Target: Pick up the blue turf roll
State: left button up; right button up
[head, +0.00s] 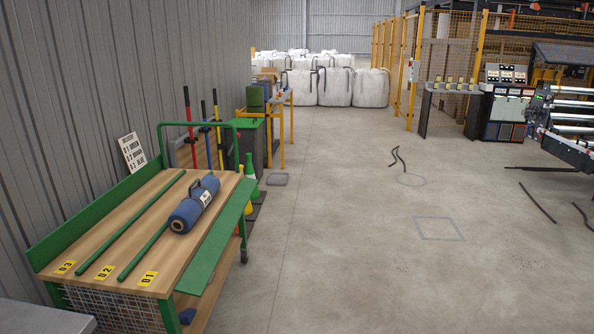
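The blue turf roll (190,211) lies on the wooden top of a green-framed cart (103,230) at the left. It has a dark carry handle on top and a white label on its side. It lies at a slant in the right-hand lane, between a green divider bar and the cart's green right edge, near the yellow tag marked 01 (148,279). Neither of my grippers shows in the head view.
A sign (132,152) leans at the cart's back. Beyond stand coloured poles, a green bin (249,140) and green and yellow cones. White bulk bags (334,87) and a control machine (500,105) stand far back. The concrete floor (350,240) right of the cart is mostly clear.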

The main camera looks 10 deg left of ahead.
aim_at(183, 218)
jog(key=i+l+u, duration=0.1)
jog(key=i, duration=1.35)
jog(key=i+l+u, duration=0.15)
jog(key=i+u, duration=0.25)
jog(key=i+l+u, duration=1.2)
jog(key=l, duration=0.35)
jog(key=i+l+u, duration=0.15)
jog(key=l, duration=0.25)
jog(key=i, duration=0.1)
